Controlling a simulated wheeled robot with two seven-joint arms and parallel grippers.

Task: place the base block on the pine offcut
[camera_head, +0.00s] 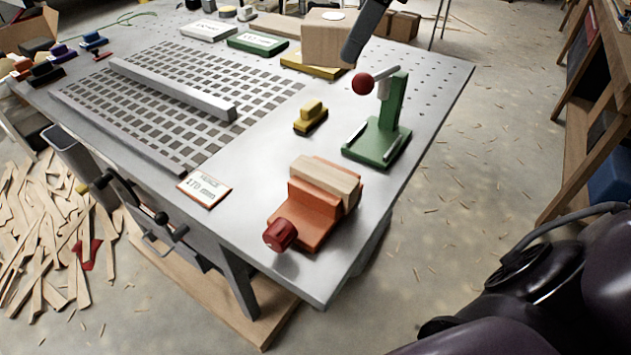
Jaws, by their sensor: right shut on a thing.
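A tan wooden block with a white disc on top, which I take as the base block (326,42), is at the back of the bench, over a yellow tray. My right gripper (352,55) shows as a dark finger coming down from the top edge against its right side; it is shut on the block. Whether the block touches the tray is hard to tell. A pale board (276,25) lies just left of the block at the back. Another pale wood piece (325,180) lies in the orange vise. I cannot tell which is the pine offcut. My left gripper is not in view.
A green press (385,130) with a red ball stands on the right of the bench. A yellow block (310,117), a grey bar (175,88) and a label card (204,187) lie on it. White (209,30) and green (257,43) trays sit at the back.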

